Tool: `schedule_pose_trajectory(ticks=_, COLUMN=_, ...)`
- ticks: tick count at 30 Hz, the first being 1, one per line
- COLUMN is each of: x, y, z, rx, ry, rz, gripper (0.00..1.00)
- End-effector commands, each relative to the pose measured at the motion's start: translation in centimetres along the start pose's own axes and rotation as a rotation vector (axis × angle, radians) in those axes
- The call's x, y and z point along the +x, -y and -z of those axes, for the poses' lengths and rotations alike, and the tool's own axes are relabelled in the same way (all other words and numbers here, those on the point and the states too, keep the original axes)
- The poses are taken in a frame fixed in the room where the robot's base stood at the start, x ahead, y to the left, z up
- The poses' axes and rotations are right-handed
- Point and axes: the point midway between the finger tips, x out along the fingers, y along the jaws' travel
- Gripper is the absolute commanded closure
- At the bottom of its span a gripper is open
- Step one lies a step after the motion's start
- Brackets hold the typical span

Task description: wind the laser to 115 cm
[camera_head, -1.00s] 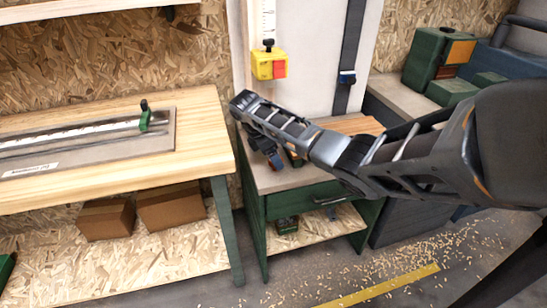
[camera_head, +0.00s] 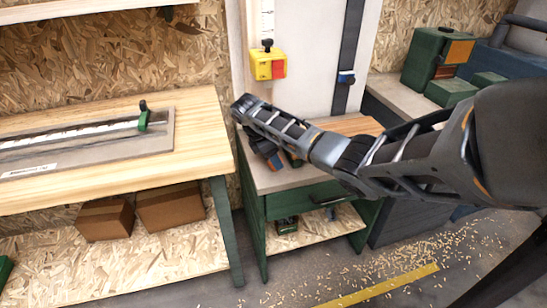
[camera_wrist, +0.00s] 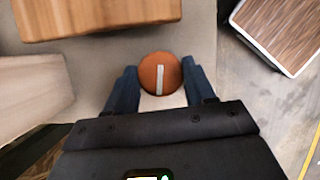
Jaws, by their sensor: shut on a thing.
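A yellow laser box (camera_head: 262,66) with a red face sits on a vertical scale strip (camera_head: 267,15) on the wall panel. A dark knob tops the box. The scale's figures are too small to read. My gripper (camera_wrist: 160,84) is shut on a round orange knob (camera_wrist: 151,70) with a white line across it. The line stands almost upright in the wrist view. In the head view my gripper (camera_head: 275,158) is low over the small green bench, below the laser, and my forearm hides the orange knob.
The small green bench (camera_head: 283,180) stands below the panel. To its left is a wooden workbench (camera_head: 205,135) with a rail and green slider (camera_head: 143,118). A dark strap (camera_head: 350,50) hangs right of the laser. Green boxes (camera_head: 423,60) stand at the right.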

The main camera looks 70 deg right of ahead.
Motion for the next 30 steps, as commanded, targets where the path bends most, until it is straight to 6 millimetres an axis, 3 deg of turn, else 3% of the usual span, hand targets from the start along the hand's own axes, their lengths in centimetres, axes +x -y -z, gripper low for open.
schedule_pose_trajectory(ticks=14, x=-0.13, y=-0.03, z=0.03, rx=0.103, ry=0.000, rz=0.047, gripper=0.77)
schedule_pose_trajectory(ticks=30, x=0.00, y=-0.32, z=0.06, rx=0.547, ry=-0.001, rz=0.231, gripper=0.77)
